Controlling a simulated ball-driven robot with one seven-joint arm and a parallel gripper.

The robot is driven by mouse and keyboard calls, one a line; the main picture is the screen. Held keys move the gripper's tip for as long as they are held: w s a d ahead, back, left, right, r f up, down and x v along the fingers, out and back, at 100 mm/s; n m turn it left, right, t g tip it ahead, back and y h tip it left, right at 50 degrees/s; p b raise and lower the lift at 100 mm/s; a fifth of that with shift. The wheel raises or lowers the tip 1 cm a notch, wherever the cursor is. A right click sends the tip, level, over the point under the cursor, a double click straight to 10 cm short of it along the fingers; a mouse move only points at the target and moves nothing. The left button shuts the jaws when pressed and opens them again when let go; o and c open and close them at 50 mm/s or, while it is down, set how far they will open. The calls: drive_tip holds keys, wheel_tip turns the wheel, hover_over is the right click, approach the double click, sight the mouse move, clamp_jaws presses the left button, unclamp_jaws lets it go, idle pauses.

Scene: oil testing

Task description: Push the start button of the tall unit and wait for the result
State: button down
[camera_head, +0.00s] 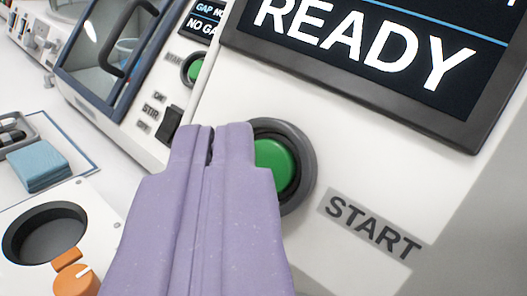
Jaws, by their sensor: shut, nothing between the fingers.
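The tall unit (350,140) fills the right of the view with its white front face. Its dark screen (400,55) reads "READY". Below the screen is a green start button (276,165) in a dark round ring, with a "START" label (372,226) to its lower right. My gripper (212,135), with pale purple fingers, is shut and empty. Its tips overlap the left part of the button's ring in the picture and hide some of the button's left side. I cannot tell whether the tips touch the button or are in front of it.
Left of the tall unit stands another white unit with a glass door (100,55), a smaller green button (194,67) and a stir switch (170,124). A folded blue cloth (41,166), a dark round well (45,232) and an orange knob (76,281) are at the lower left.

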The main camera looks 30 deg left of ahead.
idle(0.5)
drive_tip(key=shift+w+f+b, duration=0.15)
drive_tip(key=shift+w+b, duration=0.2)
drive_tip(key=shift+w+f+b, duration=0.2)
drive_tip(key=shift+w+b, duration=0.1)
drive_tip(key=shift+w, duration=0.05)
idle(0.6)
drive_tip(key=shift+s, duration=0.1)
drive_tip(key=shift+s+r, duration=0.4)
drive_tip(key=shift+s, duration=0.25)
drive_tip(key=shift+s+r, duration=0.35)
drive_tip(key=shift+s, duration=0.4)
drive_tip(key=shift+s+r, duration=0.35)
drive_tip(key=shift+s, duration=0.4)
drive_tip(key=shift+s+r, duration=0.35)
drive_tip(key=shift+s, duration=0.4)
